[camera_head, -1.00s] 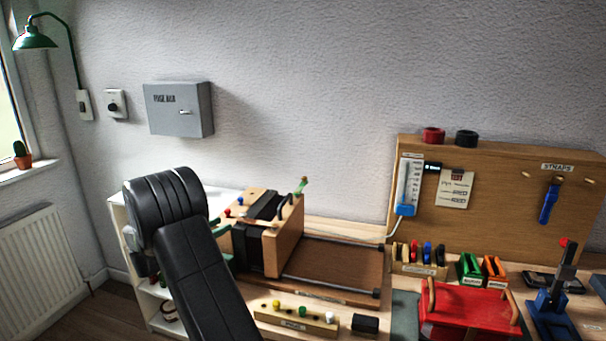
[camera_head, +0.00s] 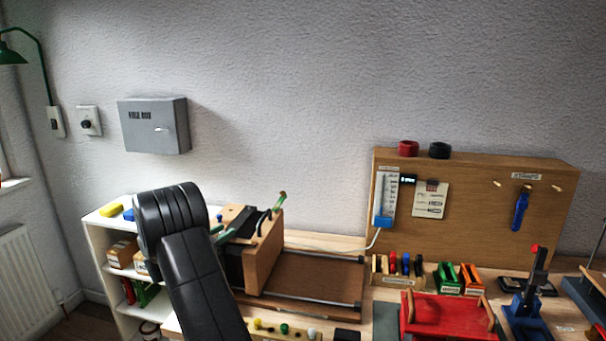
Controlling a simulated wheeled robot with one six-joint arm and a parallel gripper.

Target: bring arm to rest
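My black arm (camera_head: 203,285) rises from the bottom edge at centre left and bends at a thick ribbed joint.
The workbench holds a wooden pegboard (camera_head: 470,212), a red tray (camera_head: 450,318), a blue stand (camera_head: 527,305), green (camera_head: 447,279) and orange (camera_head: 473,279) holders and a peg strip (camera_head: 285,330). A white shelf (camera_head: 92,218) stands left. A grey fuse box (camera_head: 155,125) hangs on the wall.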

